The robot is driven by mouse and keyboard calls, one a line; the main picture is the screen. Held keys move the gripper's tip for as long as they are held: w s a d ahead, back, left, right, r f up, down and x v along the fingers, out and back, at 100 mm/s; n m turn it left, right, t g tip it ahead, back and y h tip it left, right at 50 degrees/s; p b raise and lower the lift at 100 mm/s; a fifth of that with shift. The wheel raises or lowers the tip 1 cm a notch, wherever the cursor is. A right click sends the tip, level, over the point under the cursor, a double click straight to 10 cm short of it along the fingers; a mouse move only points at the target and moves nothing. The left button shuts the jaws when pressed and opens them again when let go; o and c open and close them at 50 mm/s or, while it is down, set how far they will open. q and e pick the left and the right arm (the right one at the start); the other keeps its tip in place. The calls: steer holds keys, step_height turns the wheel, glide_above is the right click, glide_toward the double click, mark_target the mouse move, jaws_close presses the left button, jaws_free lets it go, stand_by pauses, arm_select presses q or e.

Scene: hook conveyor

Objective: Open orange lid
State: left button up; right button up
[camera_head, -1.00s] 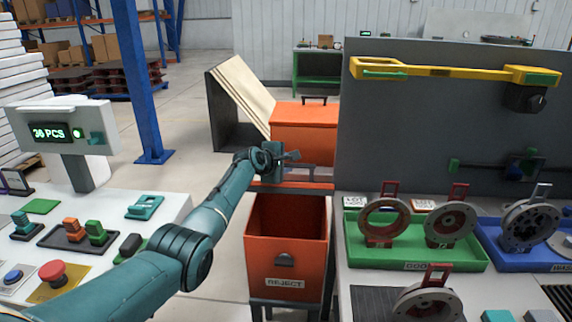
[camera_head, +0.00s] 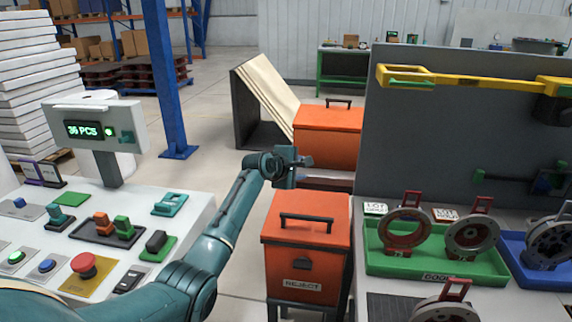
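The orange REJECT bin (camera_head: 303,283) stands in the middle, between the two consoles. Its orange lid (camera_head: 322,232) lies flat over the top, closed, with a dark bar handle (camera_head: 306,217) on it. My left gripper (camera_head: 298,161) is beyond the lid's far edge and higher in the picture, apart from the handle. It appears to hold nothing; its finger gap is too small to make out. My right gripper is out of view.
A second orange lidded box (camera_head: 328,137) stands behind the bin. On the left is a control console (camera_head: 190,212) with buttons and a display. On the right, a green tray (camera_head: 435,264) and blue tray (camera_head: 538,272) hold metal rings. A grey panel (camera_head: 440,130) rises behind them.

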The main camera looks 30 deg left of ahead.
arm_select(q)
steer(key=v, duration=0.7)
steer(key=shift+s, duration=0.25)
